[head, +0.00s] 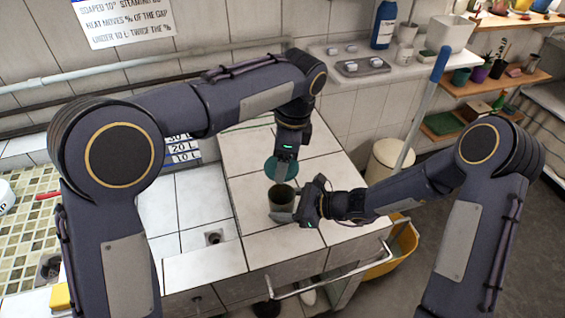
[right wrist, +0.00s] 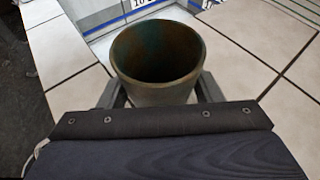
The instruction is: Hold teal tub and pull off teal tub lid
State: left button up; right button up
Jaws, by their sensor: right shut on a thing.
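The teal tub (head: 283,201) stands open on the white tiled counter, a dark cup-like shape. Its open round rim (right wrist: 157,50) and dark empty inside show in the right wrist view. My right gripper (head: 285,213) is shut on the tub from the right side, with a finger on each side of it in the right wrist view. The teal tub lid (head: 271,168) is off the tub, just above or behind its rim. My left gripper (head: 282,181) points down at the lid, hiding its middle, and appears shut on it. The fingertip contact is too small to see clearly.
A drain hole (head: 214,237) lies in the tiles left of the tub. A metal rail (head: 330,278) runs along the counter's front. Bare tiles surround the tub.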

jog(key=o, duration=1.1)
jog(key=shift+o, duration=0.2)
